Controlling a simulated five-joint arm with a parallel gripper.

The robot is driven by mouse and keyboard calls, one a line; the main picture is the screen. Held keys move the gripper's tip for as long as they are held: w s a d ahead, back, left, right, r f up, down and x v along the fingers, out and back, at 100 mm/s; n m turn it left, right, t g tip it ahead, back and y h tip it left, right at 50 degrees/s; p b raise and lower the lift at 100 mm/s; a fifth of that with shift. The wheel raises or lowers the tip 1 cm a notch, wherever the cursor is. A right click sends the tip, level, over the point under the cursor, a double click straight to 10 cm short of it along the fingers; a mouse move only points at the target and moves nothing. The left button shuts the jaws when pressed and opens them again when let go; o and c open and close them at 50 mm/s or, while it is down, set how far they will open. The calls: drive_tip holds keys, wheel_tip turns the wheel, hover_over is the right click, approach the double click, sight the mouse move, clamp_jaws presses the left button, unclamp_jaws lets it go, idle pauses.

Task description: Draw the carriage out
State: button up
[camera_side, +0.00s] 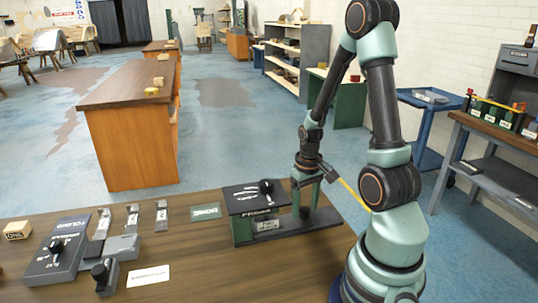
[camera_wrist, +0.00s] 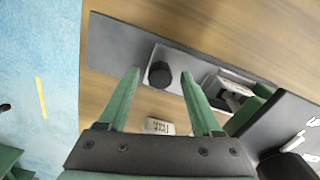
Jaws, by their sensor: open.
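A dark device with a green body (camera_side: 243,230) stands on the bench, with a black knob and white markings on its top. A dark flat base (camera_side: 325,218) runs right from it; it also shows in the wrist view (camera_wrist: 115,45). On the base is a grey carriage (camera_wrist: 180,58) with an upright black knob (camera_wrist: 160,73), just outside the housing. My gripper (camera_side: 306,203) is open above the base. In the wrist view its green fingers (camera_wrist: 159,76) lie either side of the knob, with gaps; I cannot tell their exact height against it.
Left on the bench are a dark dial box (camera_side: 52,252), several grey metal parts, a smaller knobbed block (camera_side: 104,276), a white card (camera_side: 148,276) and a green label plate (camera_side: 205,212). The bench's right edge is close to the base's end.

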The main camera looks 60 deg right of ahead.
clamp_jaws()
idle(1.3)
